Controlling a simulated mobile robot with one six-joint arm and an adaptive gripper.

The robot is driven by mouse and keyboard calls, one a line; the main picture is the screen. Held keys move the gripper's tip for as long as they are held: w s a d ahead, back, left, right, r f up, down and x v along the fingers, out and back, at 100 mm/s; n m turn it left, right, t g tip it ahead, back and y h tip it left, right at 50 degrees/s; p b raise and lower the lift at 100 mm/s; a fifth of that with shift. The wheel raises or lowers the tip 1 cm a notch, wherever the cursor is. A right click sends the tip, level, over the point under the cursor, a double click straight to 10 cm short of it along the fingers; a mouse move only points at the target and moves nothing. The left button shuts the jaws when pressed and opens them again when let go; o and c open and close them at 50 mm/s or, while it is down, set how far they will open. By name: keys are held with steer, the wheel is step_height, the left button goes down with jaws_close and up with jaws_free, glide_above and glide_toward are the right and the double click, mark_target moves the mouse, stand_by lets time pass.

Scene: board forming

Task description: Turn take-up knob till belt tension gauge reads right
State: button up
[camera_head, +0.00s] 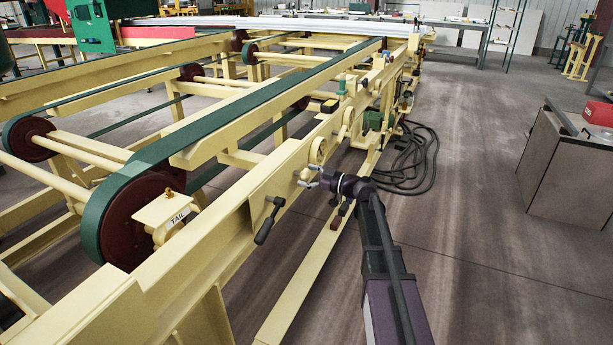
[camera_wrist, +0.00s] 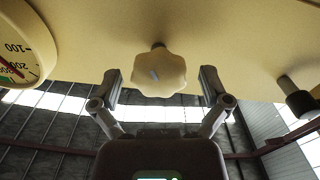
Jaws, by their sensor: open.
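The take-up knob (camera_wrist: 158,74), a cream lobed knob, stands out from the cream beam in the wrist view. My gripper (camera_wrist: 160,84) is open, with one finger on each side of the knob and a visible gap to both. The knob also shows small beside the gripper fingers in the head view (camera_head: 307,173). My gripper (camera_head: 310,177) reaches the side of the beam there. The tension gauge (camera_wrist: 24,44) is cut off at the left of the wrist view. Its red needle slants down right near the 200 mark and a green patch; the exact reading is unclear.
A black-handled crank (camera_head: 268,220) sticks out of the beam (camera_head: 225,225) left of my gripper. A dark-tipped handle (camera_wrist: 297,100) shows at the wrist view's right. Green belts (camera_head: 245,100) run along the frame.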

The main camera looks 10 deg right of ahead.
steer(key=c, duration=1.1)
steer(key=shift+c, duration=0.2)
steer(key=shift+m, duration=0.3)
steer(key=m, duration=0.8)
steer(key=shift+w, duration=0.1)
